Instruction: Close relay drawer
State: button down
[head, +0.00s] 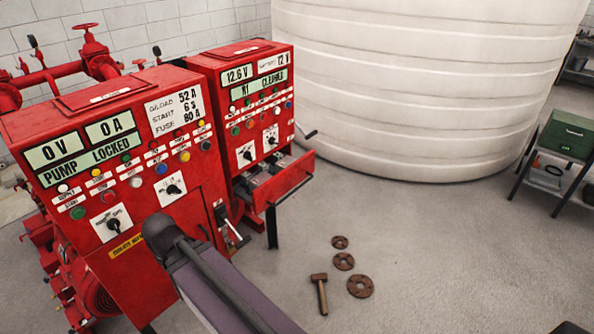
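The relay drawer (292,179) is a red drawer low on the front of the right-hand red control cabinet (243,85). It stands pulled out, with grey and dark parts showing inside it. My arm comes in from the bottom edge and bends in front of the left-hand cabinet. My gripper is not visible in the head view, so its state does not show.
The left-hand cabinet (125,150) reads "PUMP LOCKED". A lever (233,236) sticks out between the cabinets, below the drawer. A hammer (320,292) and several rusty discs (344,261) lie on the floor. A large white tank (420,80) stands behind; a green box (568,134) sits on a stand at right.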

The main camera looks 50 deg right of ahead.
aim_at(265, 196)
jog(key=u, duration=0.55)
jog(key=k, duration=1.1)
jog(key=z, duration=1.15)
jog(key=i, duration=0.7)
jog(key=u, duration=0.1)
